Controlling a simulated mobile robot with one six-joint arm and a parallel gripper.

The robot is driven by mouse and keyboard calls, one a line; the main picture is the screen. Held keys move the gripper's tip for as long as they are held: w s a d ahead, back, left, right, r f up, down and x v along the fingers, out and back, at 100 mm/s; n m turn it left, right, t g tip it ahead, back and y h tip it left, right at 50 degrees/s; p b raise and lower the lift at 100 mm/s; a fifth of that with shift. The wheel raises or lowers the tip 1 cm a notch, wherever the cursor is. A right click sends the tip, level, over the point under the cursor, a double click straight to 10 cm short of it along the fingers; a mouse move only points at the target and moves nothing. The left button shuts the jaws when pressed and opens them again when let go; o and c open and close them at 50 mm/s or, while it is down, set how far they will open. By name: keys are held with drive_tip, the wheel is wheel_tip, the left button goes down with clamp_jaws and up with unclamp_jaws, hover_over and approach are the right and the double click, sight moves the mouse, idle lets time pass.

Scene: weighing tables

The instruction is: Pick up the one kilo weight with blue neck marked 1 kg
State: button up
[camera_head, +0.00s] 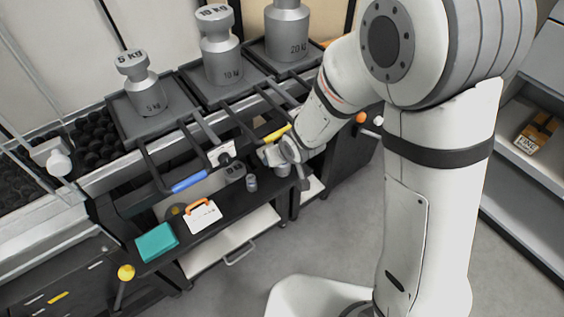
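No weight with a clearly blue neck or a readable "1 kg" mark shows, so I cannot tell which one is the one kilo weight. Small grey weights stand on the dark lower bench: one larger (235,172), one smaller (252,183), and one (283,169) partly behind my gripper. My gripper (298,178) points down at the right end of this bench, right beside that last weight. It is small and partly hidden by its own wrist, so its opening and any contact cannot be told.
Large weights marked 5 kg (146,92), 10 kg (221,58) and 20 kg (287,30) stand on raised black trays behind. A blue-grip handle (188,181) juts over the bench. A teal box (157,242) and white orange-handled case (202,217) lie at left. Floor is clear at right.

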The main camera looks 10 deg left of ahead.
drive_tip(key=shift+c, duration=0.4)
clamp_jaws()
idle(0.4)
